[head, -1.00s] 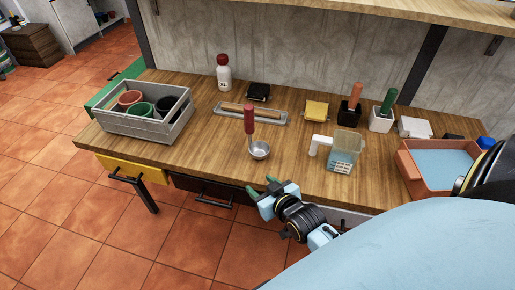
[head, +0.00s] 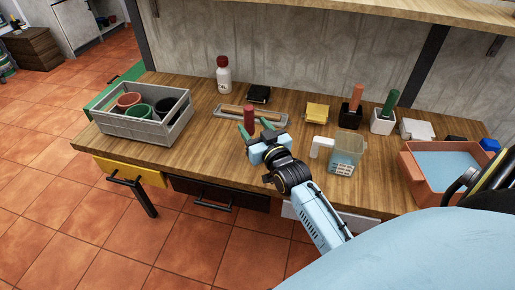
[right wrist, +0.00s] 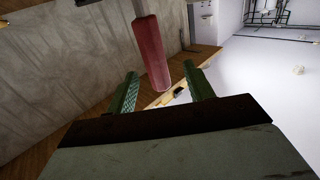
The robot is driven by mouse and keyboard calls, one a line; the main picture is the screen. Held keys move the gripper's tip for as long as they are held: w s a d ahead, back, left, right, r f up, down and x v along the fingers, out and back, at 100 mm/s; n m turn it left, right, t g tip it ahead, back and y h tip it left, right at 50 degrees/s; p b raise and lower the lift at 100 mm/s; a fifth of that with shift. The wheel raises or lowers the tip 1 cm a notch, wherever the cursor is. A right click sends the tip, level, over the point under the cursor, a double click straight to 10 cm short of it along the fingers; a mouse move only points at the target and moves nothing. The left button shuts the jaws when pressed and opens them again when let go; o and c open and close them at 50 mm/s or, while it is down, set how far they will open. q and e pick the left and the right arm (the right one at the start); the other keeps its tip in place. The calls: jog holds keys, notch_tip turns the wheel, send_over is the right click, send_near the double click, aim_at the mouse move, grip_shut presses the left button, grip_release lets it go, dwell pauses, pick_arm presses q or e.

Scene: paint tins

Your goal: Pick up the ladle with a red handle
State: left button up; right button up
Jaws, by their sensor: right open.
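My left gripper is not in view.
A clear jug with a white handle (head: 347,152) stands just right of my right gripper. Behind are a trowel-like tool (head: 225,112), a white bottle (head: 223,75) and a yellow block (head: 317,112). A grey crate (head: 150,130) is left, an orange tray (head: 407,170) right.

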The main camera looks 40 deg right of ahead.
aim_at(252, 121)
jog(key=w, duration=0.2)
jog(key=w+d, duration=0.1)
jog(key=shift+w+f+b, duration=0.15)
jog(key=shift+w+b, duration=0.2)
jog(key=shift+w, duration=0.4)
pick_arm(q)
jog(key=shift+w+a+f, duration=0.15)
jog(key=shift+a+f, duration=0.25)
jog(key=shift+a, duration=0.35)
pick_arm(e)
jog(key=c, duration=1.1)
notch_tip(252, 121, up, 10)
jog(key=shift+d+r+p, duration=0.1)
jog(key=shift+p, duration=1.15)
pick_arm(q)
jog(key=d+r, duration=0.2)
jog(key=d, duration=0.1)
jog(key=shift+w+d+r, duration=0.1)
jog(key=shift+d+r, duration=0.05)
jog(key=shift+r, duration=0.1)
